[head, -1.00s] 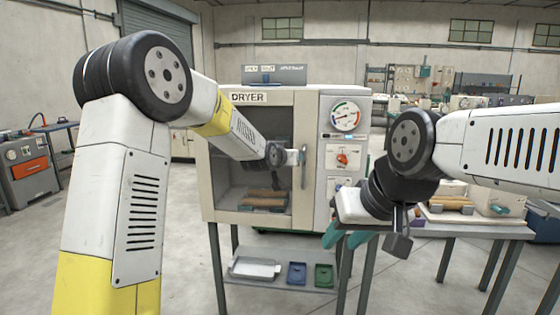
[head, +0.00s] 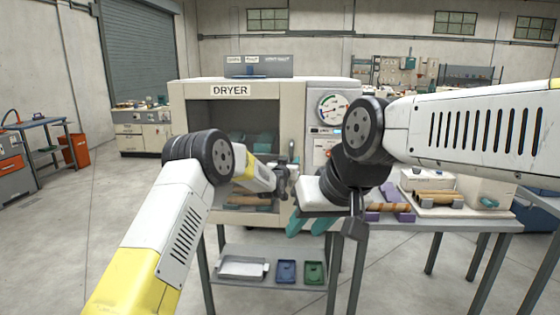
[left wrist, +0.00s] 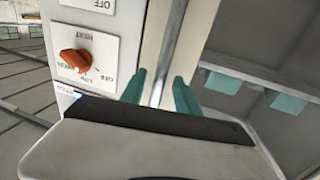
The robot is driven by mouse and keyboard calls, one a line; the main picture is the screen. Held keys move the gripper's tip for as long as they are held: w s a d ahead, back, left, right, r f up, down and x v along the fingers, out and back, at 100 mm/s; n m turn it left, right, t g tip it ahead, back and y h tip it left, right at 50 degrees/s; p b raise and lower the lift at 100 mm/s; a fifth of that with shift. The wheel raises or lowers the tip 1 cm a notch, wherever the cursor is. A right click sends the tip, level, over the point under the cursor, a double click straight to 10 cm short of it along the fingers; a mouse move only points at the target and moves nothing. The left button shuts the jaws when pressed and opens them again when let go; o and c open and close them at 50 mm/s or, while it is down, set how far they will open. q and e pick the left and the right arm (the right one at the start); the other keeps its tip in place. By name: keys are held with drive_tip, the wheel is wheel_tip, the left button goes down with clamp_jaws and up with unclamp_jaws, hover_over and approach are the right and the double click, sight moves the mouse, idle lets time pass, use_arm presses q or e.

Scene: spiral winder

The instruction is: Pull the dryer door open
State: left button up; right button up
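The dryer (head: 230,91) stands ahead, its windowed door (head: 184,130) looking closed against the body. Its vertical metal handle (left wrist: 160,65) runs between the two teal fingertips of my left gripper (left wrist: 158,92) in the left wrist view. Those fingers are open, one on each side of the bar, with visible gaps. In the head view my left gripper (head: 293,168) is at the door's right edge, and my arm hides part of the window. My right gripper (head: 309,226) hangs lower, in front of the dryer's right side, its teal fingers apart and empty.
A gauge (head: 333,108) and a red knob (left wrist: 76,60) sit on the panel right of the door. A side table (head: 470,224) with wooden rolls is at right. A lower shelf (head: 258,281) holds trays.

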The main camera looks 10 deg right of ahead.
use_arm(q)
drive_tip(key=shift+x, duration=0.8)
clamp_jaws()
idle(1.0)
